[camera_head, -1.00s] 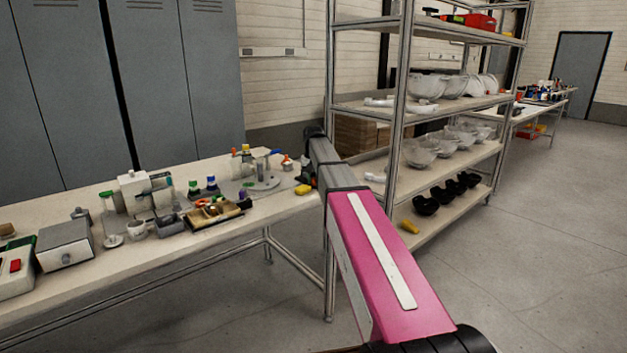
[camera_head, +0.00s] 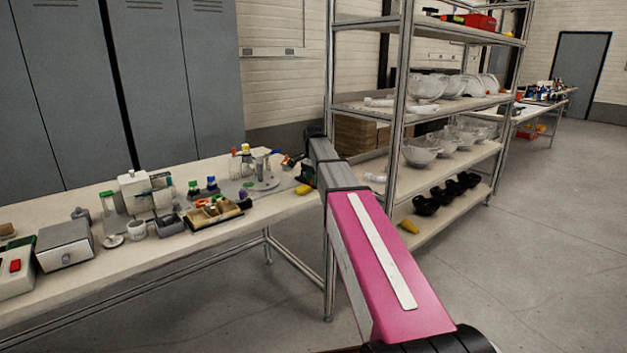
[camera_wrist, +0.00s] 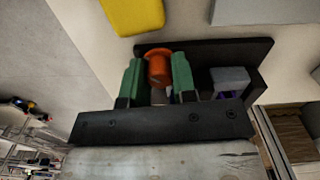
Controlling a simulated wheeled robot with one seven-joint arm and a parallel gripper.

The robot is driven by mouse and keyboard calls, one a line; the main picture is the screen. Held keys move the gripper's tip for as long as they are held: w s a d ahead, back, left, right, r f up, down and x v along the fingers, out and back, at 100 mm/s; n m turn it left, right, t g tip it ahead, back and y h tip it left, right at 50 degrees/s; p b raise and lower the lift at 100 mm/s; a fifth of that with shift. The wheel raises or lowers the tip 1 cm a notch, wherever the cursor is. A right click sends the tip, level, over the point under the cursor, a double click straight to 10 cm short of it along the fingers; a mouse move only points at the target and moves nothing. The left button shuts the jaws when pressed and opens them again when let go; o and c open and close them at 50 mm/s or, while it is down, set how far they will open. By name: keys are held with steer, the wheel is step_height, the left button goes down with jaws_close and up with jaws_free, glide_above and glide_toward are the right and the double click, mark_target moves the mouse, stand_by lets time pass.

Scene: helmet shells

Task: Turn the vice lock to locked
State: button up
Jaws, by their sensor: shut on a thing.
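In the wrist view, the vice (camera_wrist: 258,50) is a dark body with an orange round-ended lock knob (camera_wrist: 158,66) on its side. My gripper (camera_wrist: 158,80) has its two green fingers on either side of this knob, shut on it. A grey block-like part and a small purple patch show to the right of the fingers. In the head view, the vice is small at the far right end of the bench and largely hidden by my arm. The lock's exact angle cannot be told.
A yellow block (camera_wrist: 133,14) lies close to the vice on the bench (camera_head: 262,211); it also shows in the head view (camera_head: 303,189). Bottles, a tray (camera_head: 213,216) and instruments crowd the bench to the left. A shelf rack (camera_head: 398,130) with clear shells stands close to the right.

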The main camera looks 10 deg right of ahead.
steer(key=shift+m, duration=0.6)
steer(key=o, duration=0.6)
steer(key=shift+o, duration=0.2)
steer(key=shift+r, duration=0.1)
step_height(320, 180, up, 11)
steer(key=shift+f, duration=0.2)
